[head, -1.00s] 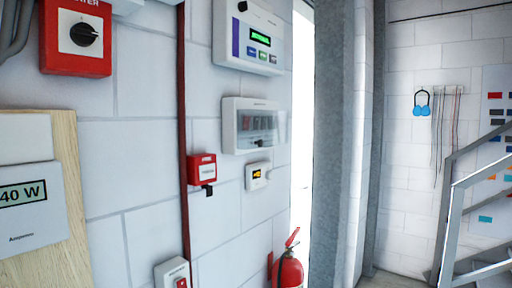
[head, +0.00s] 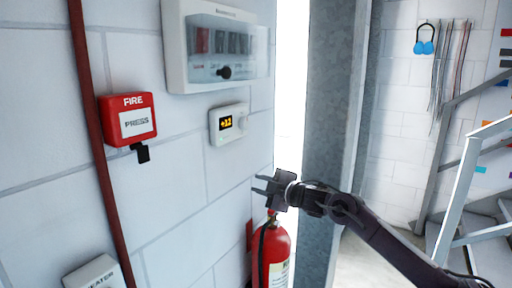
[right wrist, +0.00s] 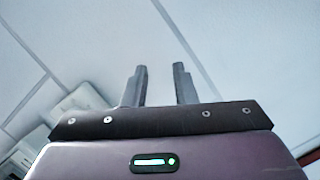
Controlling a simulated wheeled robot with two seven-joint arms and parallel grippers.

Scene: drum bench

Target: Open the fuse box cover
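The fuse box (head: 176,50) is a white box on the wall at the top of the head view. Its see-through cover (head: 240,52) appears shut over a row of dark and red switches, with a black knob (head: 224,72) low on it. My right gripper (head: 257,184) is below and to the right of the box, near the wall and above the fire extinguisher, touching neither cover nor knob. In the right wrist view its two fingers (right wrist: 160,68) stand apart with nothing between them. My left gripper is out of view.
A small display unit (head: 228,123) sits below the fuse box. A red fire call point (head: 128,119) is left of it, beside a red pipe (head: 97,140). A fire extinguisher (head: 273,255) stands below my gripper. A grey steel column (head: 333,110) is to the right.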

